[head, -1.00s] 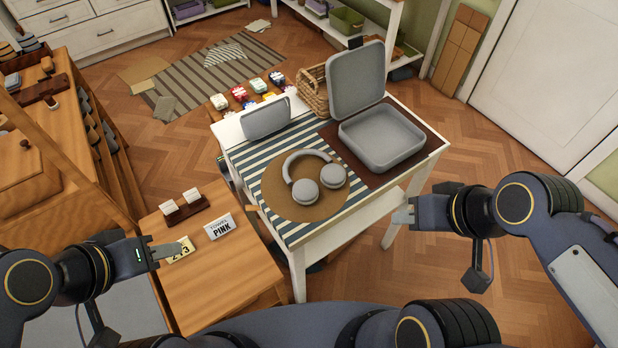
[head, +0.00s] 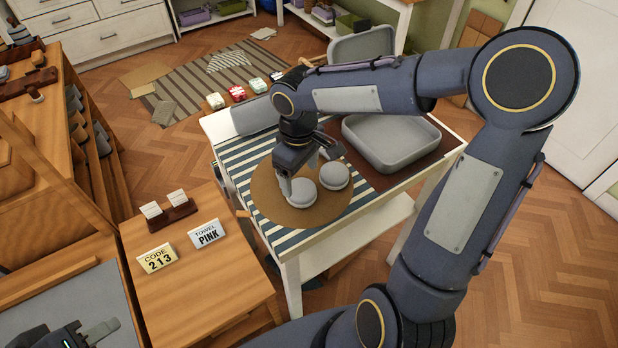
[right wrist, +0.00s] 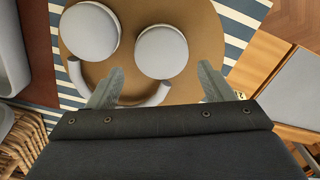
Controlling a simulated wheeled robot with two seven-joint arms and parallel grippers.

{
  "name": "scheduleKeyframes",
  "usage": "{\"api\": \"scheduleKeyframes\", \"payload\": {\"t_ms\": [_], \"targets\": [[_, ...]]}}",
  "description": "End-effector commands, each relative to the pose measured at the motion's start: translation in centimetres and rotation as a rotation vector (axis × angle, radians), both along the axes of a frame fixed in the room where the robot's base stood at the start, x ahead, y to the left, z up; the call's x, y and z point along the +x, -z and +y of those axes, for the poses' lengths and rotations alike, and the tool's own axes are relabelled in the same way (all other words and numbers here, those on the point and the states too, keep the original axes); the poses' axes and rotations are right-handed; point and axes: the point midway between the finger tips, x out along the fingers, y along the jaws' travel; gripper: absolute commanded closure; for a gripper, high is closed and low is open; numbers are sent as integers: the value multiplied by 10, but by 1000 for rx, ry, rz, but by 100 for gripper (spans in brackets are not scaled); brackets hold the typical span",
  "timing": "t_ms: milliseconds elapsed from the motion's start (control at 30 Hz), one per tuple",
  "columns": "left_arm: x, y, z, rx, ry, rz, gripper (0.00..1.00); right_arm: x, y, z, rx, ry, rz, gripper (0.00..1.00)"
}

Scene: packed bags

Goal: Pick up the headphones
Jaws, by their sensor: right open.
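The grey headphones (head: 303,194) lie on a round tan mat (head: 322,216) on the white table. Both ear cups show in the head view; my right arm hides most of the headband. In the right wrist view the ear cups (right wrist: 161,52) are at the top, and the headband curves below them. My right gripper (head: 298,183) is open and points down over the headphones. In the right wrist view its fingers (right wrist: 160,86) are spread, with part of the headband showing between them. My left gripper (head: 98,332) is at the bottom left, away from the headphones, its jaw opening unclear.
An open grey case (head: 388,145) stands behind the headphones on a dark mat, partly hidden by my right arm. A smaller grey case (head: 252,116) stands at the table's back left. A wooden side table (head: 205,275) holds "CODE 213" (head: 158,258) and "TOWEL PINK" (head: 207,234) signs.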

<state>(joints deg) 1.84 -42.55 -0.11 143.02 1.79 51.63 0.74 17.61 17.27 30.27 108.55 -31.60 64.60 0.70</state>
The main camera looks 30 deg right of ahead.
Motion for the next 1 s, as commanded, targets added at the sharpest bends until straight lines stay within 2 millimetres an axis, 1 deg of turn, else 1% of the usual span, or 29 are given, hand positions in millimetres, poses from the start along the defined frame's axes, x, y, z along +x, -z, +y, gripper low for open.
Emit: {"api": "scheduleKeyframes", "payload": {"t_ms": [200, 300, 400, 600, 633, 667, 900, 1000], "targets": [[0, 0, 0, 0, 0, 0, 64, -5, 33, 1, 1, 0, 6, 25], [0, 1, 0, 0, 0, 0, 64, -4, 45, 1, 1, -1, 5, 25], [0, 1, 0, 0, 0, 0, 64, -4, 50, 1, 0, 0, 1, 25], [0, 1, 0, 0, 0, 0, 64, -4, 50, 1, 1, 0, 0, 25], [0, 1, 0, 0, 0, 0, 64, -4, 50, 1, 1, 0, 0, 27], [0, 1, 0, 0, 0, 0, 64, -4, 50, 1, 1, 0, 0, 31], [0, 1, 0, 0, 0, 0, 64, -4, 50, 1, 1, 0, 0, 62], [0, 1, 0, 0, 0, 0, 64, -4, 50, 1, 0, 0, -1, 64]]}}
